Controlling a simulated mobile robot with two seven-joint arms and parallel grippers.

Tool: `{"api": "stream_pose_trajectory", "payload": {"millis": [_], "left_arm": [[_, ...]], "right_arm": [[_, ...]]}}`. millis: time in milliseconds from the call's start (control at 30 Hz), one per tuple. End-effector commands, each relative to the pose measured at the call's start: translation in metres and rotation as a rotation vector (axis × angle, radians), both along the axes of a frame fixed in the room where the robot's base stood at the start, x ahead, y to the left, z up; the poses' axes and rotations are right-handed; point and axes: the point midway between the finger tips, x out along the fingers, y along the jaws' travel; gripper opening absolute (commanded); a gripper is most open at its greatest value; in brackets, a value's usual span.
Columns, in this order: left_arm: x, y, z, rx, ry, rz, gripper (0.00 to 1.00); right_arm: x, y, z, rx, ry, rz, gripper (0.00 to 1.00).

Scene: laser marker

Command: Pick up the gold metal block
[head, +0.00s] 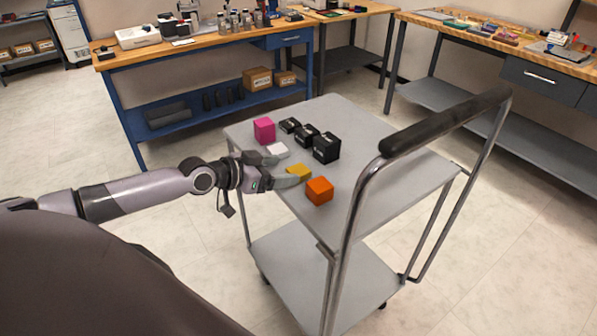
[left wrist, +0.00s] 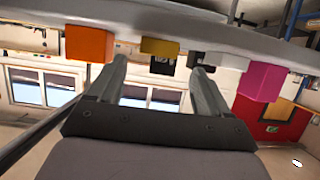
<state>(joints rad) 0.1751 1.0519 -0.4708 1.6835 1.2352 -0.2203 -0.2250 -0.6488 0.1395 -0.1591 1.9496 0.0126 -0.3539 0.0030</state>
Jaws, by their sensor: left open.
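The gold metal block (head: 299,172) lies on the grey top of the cart (head: 395,172), between a white block (head: 278,150) and an orange block (head: 319,190). My left gripper (head: 284,171) reaches in from the left, its fingertips close beside the gold block. In the left wrist view, where the scene looks upside down, the left gripper (left wrist: 160,70) is open and empty. The gold block (left wrist: 160,47) shows there beyond the gap between the fingers. I cannot tell whether a finger touches it. My right gripper is not in view.
A magenta block (head: 264,131) and several black boxes (head: 326,148) stand farther back on the cart. The cart's black handle (head: 445,122) rises at the right. The cart top is clear right of the boxes. Workbenches (head: 200,48) line the back.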

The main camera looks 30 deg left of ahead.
Motion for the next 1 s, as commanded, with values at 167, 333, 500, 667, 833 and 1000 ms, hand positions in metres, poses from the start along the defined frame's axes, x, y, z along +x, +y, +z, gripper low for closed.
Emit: {"api": "stream_pose_trajectory", "payload": {"millis": [167, 333, 500, 667, 833, 1000], "left_arm": [[0.018, -0.012, -0.007, -0.005, -0.001, 0.001, 0.79], [0.033, -0.017, -0.016, -0.002, 0.0, 0.001, 0.79], [0.037, -0.02, -0.019, 0.001, 0.001, -0.001, 0.79], [0.037, -0.019, -0.019, 0.001, 0.001, -0.001, 0.79], [0.037, -0.019, -0.018, 0.0, 0.001, -0.001, 0.27], [0.037, -0.019, -0.018, -0.001, -0.001, -0.001, 0.2]], "right_arm": [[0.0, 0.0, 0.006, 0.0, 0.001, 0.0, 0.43], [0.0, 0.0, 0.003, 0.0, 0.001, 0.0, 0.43], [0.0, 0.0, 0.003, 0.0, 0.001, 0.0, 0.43], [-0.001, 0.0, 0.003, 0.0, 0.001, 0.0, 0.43], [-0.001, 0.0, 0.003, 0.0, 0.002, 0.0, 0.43], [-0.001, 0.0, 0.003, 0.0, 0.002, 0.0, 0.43]]}}
